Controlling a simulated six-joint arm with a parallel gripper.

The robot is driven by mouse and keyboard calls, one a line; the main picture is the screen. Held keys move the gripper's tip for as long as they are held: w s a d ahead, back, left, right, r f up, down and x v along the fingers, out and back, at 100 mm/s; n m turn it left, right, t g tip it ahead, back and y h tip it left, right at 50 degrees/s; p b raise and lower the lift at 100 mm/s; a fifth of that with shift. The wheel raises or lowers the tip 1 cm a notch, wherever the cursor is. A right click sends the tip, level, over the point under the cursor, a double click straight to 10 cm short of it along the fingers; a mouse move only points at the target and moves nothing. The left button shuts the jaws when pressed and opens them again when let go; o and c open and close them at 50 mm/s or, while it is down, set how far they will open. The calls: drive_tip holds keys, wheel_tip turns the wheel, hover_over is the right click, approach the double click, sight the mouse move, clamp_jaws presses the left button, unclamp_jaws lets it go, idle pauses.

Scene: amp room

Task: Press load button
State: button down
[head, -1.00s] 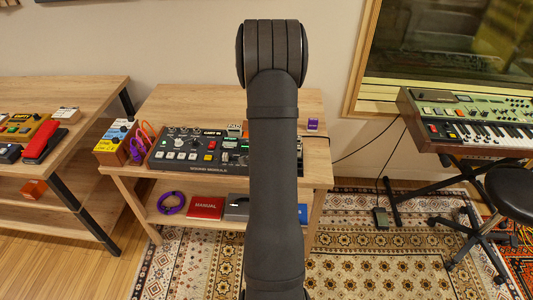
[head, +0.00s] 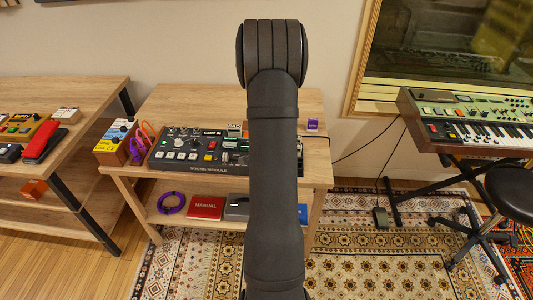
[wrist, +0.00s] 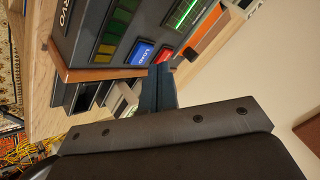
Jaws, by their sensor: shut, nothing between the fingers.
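In the wrist view, a blue button (wrist: 141,54) with white lettering that looks like LOAD sits on a dark grey panel (wrist: 88,22). A red button (wrist: 164,54) is beside it on the right. My gripper (wrist: 160,70) is shut and empty, with its dark fingertips at the lower edges of the blue and red buttons. I cannot tell whether the tips touch either button. In the head view my arm hides the gripper and part of the sound module (head: 190,169) on the wooden table (head: 175,104).
In the wrist view, green and yellow buttons (wrist: 115,35) lie left of the blue one, and a lit green display (wrist: 188,12) is above. In the head view, a keyboard (head: 470,128) and a stool (head: 512,188) stand at the right. Pedals (head: 45,141) lie on the left table.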

drive_tip(key=shift+f, duration=0.15)
drive_tip(key=shift+f, duration=0.3)
drive_tip(key=shift+f, duration=0.45)
idle(1.0)
drive_tip(key=shift+r, duration=0.85)
drive_tip(key=shift+r, duration=2.55)
drive_tip(key=shift+f, duration=0.1)
